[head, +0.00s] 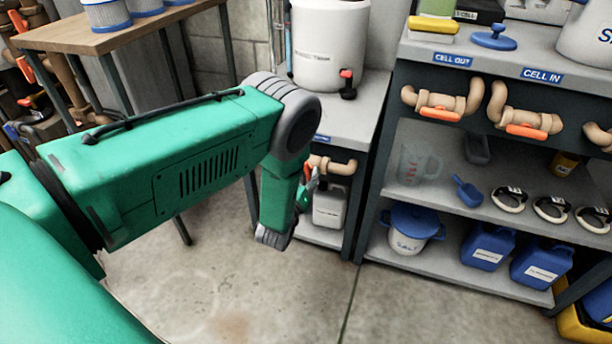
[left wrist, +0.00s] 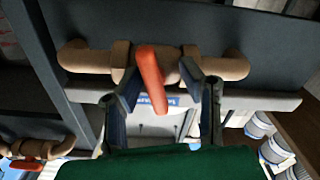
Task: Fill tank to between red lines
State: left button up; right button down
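A white tank (head: 330,42) with a red-handled tap (head: 347,82) stands on a small stand. A thin upright tube (head: 289,38) runs at its left side; I cannot make out red lines or a liquid level. Below the stand top is a tan pipe valve (head: 340,167) with an orange handle. In the left wrist view, that handle (left wrist: 151,78) stands between the fingers of my left gripper (left wrist: 170,92). The fingers are apart, one on each side; contact is not clear. In the head view my left gripper (head: 304,190) is partly hidden by my wrist. My right gripper is not in view.
A white jug (head: 330,207) sits on the stand's lower shelf. The shelf unit at right (head: 440,90) carries several tan valves with orange handles, a clear measuring jug (head: 417,165) and blue containers (head: 487,247). A wooden table (head: 110,35) stands at left. The floor ahead is clear.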

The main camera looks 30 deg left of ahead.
pick_arm(q)
jog(key=shift+d, duration=0.15)
jog(key=shift+d+r, duration=0.15)
jog(key=shift+d, duration=0.15)
grip_shut()
jog(key=shift+a+m+p, duration=0.2)
jog(key=shift+m+p, duration=0.1)
jog(key=shift+m, duration=1.5)
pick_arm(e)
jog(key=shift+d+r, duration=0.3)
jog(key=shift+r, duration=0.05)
pick_arm(q)
grip_release()
jog(key=v, duration=1.2)
